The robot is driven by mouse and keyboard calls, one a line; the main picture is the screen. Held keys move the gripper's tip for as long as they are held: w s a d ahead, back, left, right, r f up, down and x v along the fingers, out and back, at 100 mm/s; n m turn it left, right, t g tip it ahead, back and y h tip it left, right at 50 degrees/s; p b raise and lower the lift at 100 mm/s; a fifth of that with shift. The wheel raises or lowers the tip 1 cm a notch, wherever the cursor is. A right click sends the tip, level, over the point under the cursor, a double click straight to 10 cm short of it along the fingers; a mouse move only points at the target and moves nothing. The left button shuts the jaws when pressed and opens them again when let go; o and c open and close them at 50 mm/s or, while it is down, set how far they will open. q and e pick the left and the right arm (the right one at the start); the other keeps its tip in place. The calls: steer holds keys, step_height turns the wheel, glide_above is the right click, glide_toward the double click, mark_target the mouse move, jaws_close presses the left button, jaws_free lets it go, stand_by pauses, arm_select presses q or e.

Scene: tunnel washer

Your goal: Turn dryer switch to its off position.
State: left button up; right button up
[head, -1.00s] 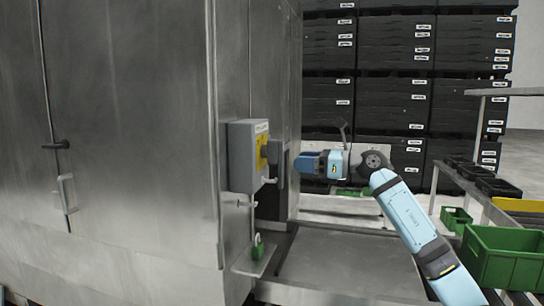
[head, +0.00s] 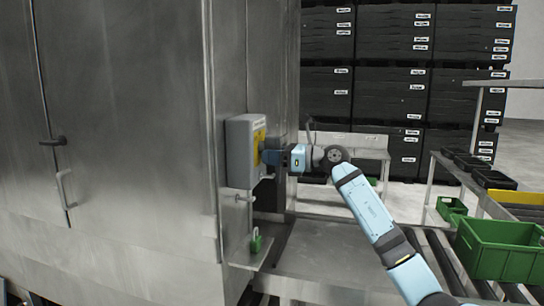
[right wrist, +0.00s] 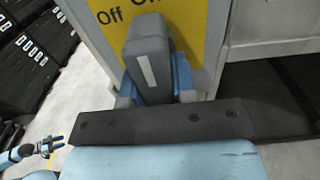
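The grey dryer switch box (head: 239,152) is fixed to the steel machine wall in the head view. Its yellow plate (right wrist: 198,20) shows "Off" and part of another word in the right wrist view. The dark grey switch handle (right wrist: 148,62), with a pale stripe, stands between the blue fingers of my right gripper (right wrist: 155,88). The fingers flank it closely; whether they press on it cannot be told. In the head view this gripper (head: 272,157) is at the box's front and hides the handle. My left gripper (right wrist: 54,144) shows small in the right wrist view, apart from the switch, its fingers spread.
Black crates (head: 390,95) are stacked behind. A green bin (head: 500,250) stands on rollers at right. A steel surface (head: 320,255) below my right arm is clear.

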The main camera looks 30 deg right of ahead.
jaws_close()
